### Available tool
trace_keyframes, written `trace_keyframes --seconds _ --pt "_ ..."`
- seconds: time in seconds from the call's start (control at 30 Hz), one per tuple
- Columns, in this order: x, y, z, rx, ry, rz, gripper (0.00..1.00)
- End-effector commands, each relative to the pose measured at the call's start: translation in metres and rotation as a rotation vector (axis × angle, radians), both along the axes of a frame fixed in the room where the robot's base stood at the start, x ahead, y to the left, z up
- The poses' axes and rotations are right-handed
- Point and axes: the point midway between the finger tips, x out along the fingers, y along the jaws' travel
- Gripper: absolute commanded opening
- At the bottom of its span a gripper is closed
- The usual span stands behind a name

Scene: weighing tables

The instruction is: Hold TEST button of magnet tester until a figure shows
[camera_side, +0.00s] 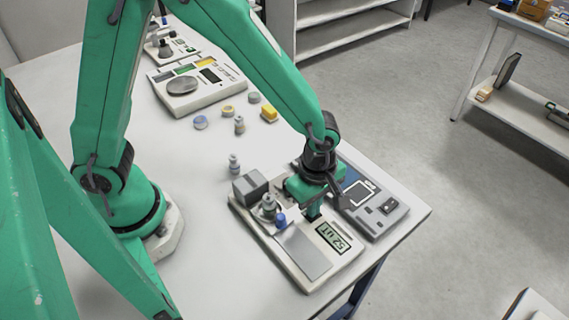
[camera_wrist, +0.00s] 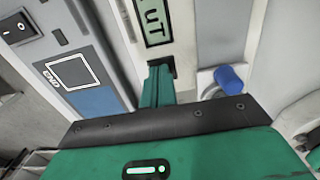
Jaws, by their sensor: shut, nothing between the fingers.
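The magnet tester (camera_side: 345,262) is a pale flat device at the table's front right. Its display (camera_side: 334,237) shows a figure that looks like 52 with the unit uT; part of it shows in the wrist view (camera_wrist: 154,22). My gripper (camera_side: 313,214) is shut and empty, pointing down at the tester beside the display. In the wrist view its fingertips (camera_wrist: 160,72) meet a dark patch just below the display. The TEST button is hidden under the fingertips, so I cannot see how far it is pressed.
A blue cylinder (camera_side: 280,219), a small metal weight (camera_side: 269,203) and a grey block (camera_side: 250,187) are on the tester's left part. A grey device with a blue panel (camera_side: 380,207) stands close behind. A scale (camera_side: 183,86) and several small pieces are farther back.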

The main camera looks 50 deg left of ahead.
Motion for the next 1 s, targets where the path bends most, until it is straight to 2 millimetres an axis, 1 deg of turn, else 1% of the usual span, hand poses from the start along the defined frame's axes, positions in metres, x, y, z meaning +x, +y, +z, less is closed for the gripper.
trace_keyframes --seconds 0.03,0.77,1.0 --pt "-0.0043 0.0027 -0.0121 0.008 0.013 -0.001 0.0" --pt "-0.0042 0.0027 -0.0115 0.008 0.013 -0.001 0.0" --pt "-0.0035 0.0022 -0.0025 0.006 0.01 -0.001 0.0"
